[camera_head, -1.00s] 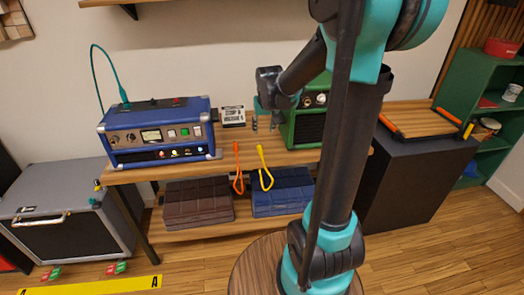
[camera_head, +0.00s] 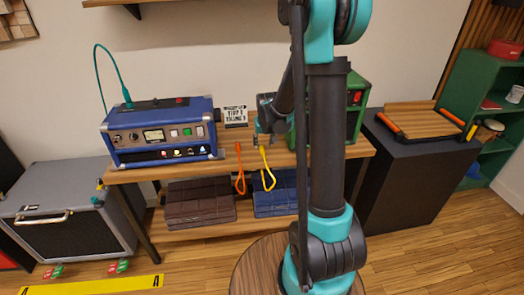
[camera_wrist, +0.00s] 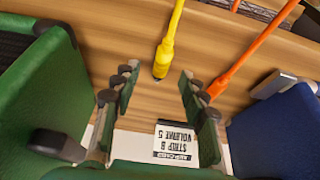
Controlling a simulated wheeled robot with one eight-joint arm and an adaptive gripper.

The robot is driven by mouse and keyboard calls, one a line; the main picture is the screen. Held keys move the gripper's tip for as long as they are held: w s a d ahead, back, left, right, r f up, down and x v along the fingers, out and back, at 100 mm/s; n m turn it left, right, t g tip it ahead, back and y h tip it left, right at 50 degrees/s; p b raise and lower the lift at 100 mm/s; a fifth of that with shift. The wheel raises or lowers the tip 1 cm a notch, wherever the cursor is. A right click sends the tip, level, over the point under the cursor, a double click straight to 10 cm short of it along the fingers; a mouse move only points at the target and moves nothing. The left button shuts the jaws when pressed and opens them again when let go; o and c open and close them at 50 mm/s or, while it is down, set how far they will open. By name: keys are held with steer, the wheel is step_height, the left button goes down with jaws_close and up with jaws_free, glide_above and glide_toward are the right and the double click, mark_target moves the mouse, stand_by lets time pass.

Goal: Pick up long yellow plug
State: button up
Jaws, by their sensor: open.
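The long yellow plug (camera_wrist: 165,52) lies on the wooden table top in the wrist view, its end between the tips of my two open fingers and its cable running up over the table edge. My gripper (camera_wrist: 160,85) is open and empty, with a finger on each side of the plug. In the head view the yellow cable (camera_head: 267,172) hangs in a loop over the front edge, and my gripper (camera_head: 264,140) is low over the table just above it. The plug's end is hard to make out there.
An orange plug (camera_wrist: 232,65) lies close beside my right finger in the wrist view. A green amp (camera_head: 356,105) and a blue amp (camera_head: 160,133) stand on either side.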

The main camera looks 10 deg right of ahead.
mark_target(262, 148)
steer(key=shift+x, duration=2)
steer(key=shift+a, duration=0.15)
steer(key=shift+c, duration=0.2)
jaws_close()
